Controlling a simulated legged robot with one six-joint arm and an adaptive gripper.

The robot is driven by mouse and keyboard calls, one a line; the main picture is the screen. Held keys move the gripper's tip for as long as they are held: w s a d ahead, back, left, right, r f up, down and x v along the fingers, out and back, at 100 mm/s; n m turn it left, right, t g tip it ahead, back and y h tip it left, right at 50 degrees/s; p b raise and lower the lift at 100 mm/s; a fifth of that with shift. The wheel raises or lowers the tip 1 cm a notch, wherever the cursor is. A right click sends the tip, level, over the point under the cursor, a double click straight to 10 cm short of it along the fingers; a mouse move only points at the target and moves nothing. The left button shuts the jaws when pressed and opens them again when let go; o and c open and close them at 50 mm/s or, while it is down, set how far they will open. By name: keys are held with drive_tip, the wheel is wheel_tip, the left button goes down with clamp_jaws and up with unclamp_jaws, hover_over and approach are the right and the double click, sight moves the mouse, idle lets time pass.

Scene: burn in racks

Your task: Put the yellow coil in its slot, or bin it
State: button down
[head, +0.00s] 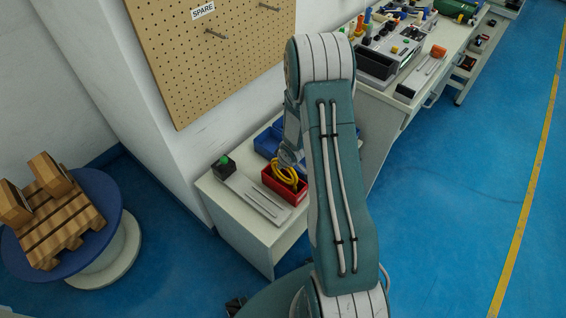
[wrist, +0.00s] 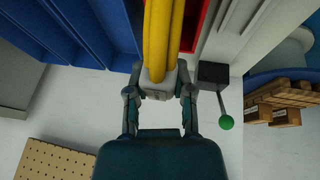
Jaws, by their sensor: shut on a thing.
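The yellow coil (head: 286,174) shows at the small red bin (head: 270,184) on the near end of the white bench, partly over its opening. I cannot tell whether it touches the bin. My gripper (head: 290,157) is at the coil's upper end, partly hidden behind my arm. In the wrist view my gripper (wrist: 158,92) is shut on the yellow coil (wrist: 160,40), which runs up between the fingers to the top edge. A strip of the red bin (wrist: 191,25) shows just right of the coil there.
Blue bins (head: 267,141) stand behind the red one. A black box with a green knob (head: 224,167) sits at the bench's left. A pegboard (head: 210,60) marked SPARE, with bare pegs, hangs above. A cable drum (head: 112,250) holds a pallet at left. Blue floor is clear at right.

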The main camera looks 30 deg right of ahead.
drive_tip(key=shift+f, duration=0.4)
idle(0.3)
drive_tip(key=shift+c, duration=2.1)
unclamp_jaws()
drive_tip(key=v, duration=1.1)
drive_tip(key=shift+s+r, duration=0.2)
drive_tip(key=shift+r, duration=0.15)
